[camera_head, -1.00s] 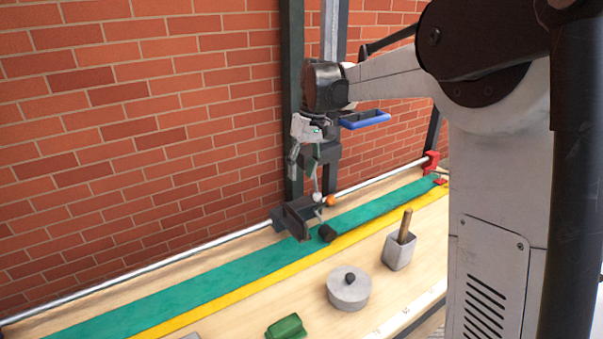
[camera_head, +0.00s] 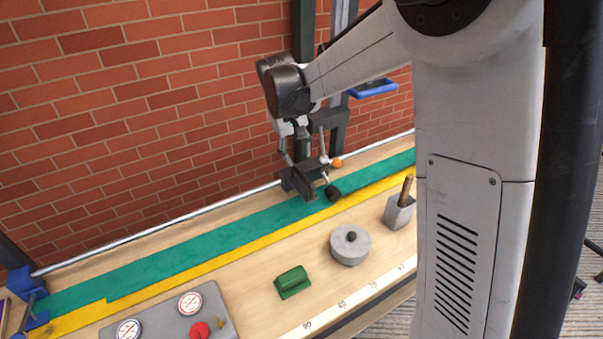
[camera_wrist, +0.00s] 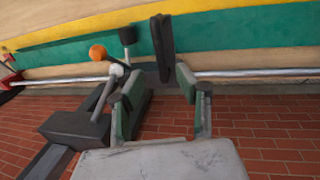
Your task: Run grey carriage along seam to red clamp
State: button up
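The dark grey carriage (camera_head: 298,184) sits on the silver rail behind the green seam strip. An orange ball (camera_head: 337,163), a pale ball (camera_head: 324,160) and a black roller or knob (camera_head: 333,193) are beside it. My gripper (camera_head: 304,150) is close above the carriage. In the wrist view, its fingers (camera_wrist: 163,92) are apart, and the carriage's dark upright plate (camera_wrist: 162,47) shows beyond and between them. Contact cannot be told. The red clamp is hidden behind my arm in the head view. A red piece at the rail's end (camera_wrist: 9,82) shows at the wrist view's left edge.
A brick wall (camera_head: 130,120) and dark posts stand behind the rail. A blue tray (camera_head: 374,88) is on the posts. Toward the front are a grey block with a wooden handle (camera_head: 399,209), a round weight (camera_head: 350,246), a green block (camera_head: 292,282) and a gauge panel (camera_head: 175,322).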

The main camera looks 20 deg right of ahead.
aim_at(302, 176)
jog(key=f, duration=0.2)
jog(key=d+f, duration=0.1)
jog(key=f, duration=0.5)
jog(key=shift+w+d+f, duration=0.1)
jog(key=shift+w+d, duration=0.15)
jog(key=shift+c, duration=0.2)
grip_shut()
